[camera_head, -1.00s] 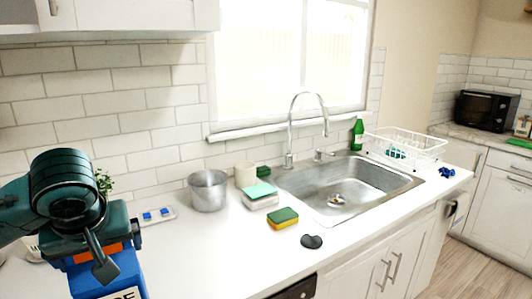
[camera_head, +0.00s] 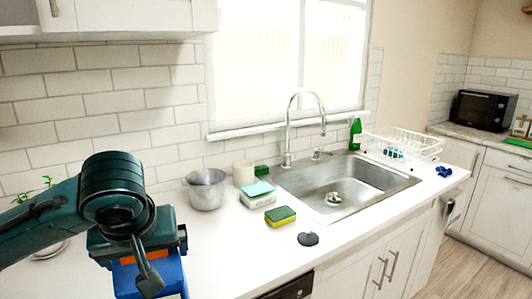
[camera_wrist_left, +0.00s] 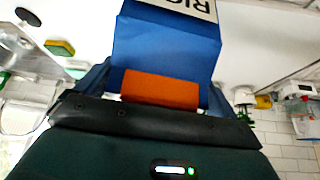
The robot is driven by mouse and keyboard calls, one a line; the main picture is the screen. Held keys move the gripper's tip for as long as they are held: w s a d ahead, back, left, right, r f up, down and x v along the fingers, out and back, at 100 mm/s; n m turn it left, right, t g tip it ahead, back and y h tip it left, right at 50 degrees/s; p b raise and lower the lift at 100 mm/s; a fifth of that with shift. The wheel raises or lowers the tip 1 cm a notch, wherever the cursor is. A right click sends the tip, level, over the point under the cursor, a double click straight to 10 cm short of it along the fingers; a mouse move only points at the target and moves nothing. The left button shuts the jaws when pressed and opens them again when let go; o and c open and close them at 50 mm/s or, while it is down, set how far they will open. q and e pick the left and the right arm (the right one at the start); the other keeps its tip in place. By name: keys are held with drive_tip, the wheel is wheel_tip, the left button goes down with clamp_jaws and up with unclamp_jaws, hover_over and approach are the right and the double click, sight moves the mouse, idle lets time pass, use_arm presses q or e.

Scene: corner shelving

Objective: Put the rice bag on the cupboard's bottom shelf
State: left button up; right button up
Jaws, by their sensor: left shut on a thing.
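The rice bag is blue with a white label. In the head view the bag (camera_head: 150,279) is at the bottom left, partly cut off by the frame edge. My left gripper (camera_head: 145,256) is shut on its top, with an orange part showing between the jaws. In the left wrist view the bag (camera_wrist_left: 165,45) fills the upper middle, and its label shows part of the lettering. The gripper (camera_wrist_left: 158,95) is closed around it there. My right gripper is not in view. I cannot make out the cupboard's bottom shelf in these frames.
A metal pot (camera_head: 206,190), a sponge (camera_head: 280,216) and a black lid-like piece (camera_head: 308,239) are on the white counter (camera_head: 240,250). The sink (camera_head: 345,185) and a dish rack (camera_head: 402,145) lie right. A wall cabinet (camera_head: 110,15) hangs above left.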

sight(181, 271)
use_arm(q)
drive_tip(key=shift+m+h, duration=0.4)
drive_tip(key=shift+m, duration=0.3)
drive_tip(key=d, duration=0.5)
drive_tip(key=shift+s+d+r, duration=0.2)
drive_tip(key=shift+s, duration=0.2)
drive_tip(key=shift+d+f, duration=0.15)
drive_tip(key=s+d+f+m+h, duration=0.1)
drive_tip(key=s+d+f+m, duration=0.2)
drive_tip(key=f, duration=0.3)
drive_tip(key=s+d+f+m+h, duration=0.2)
drive_tip(key=s+d+f, duration=0.1)
drive_tip(key=f, duration=0.3)
drive_tip(key=a, duration=0.4)
drive_tip(key=w+a+f+n+y, duration=0.1)
drive_tip(key=a, duration=0.3)
drive_tip(key=w+a+f+n, duration=0.1)
drive_tip(key=a, duration=0.3)
drive_tip(key=shift+w+f+y, duration=0.1)
drive_tip(key=shift+w+y, duration=0.05)
drive_tip(key=shift+y, duration=0.15)
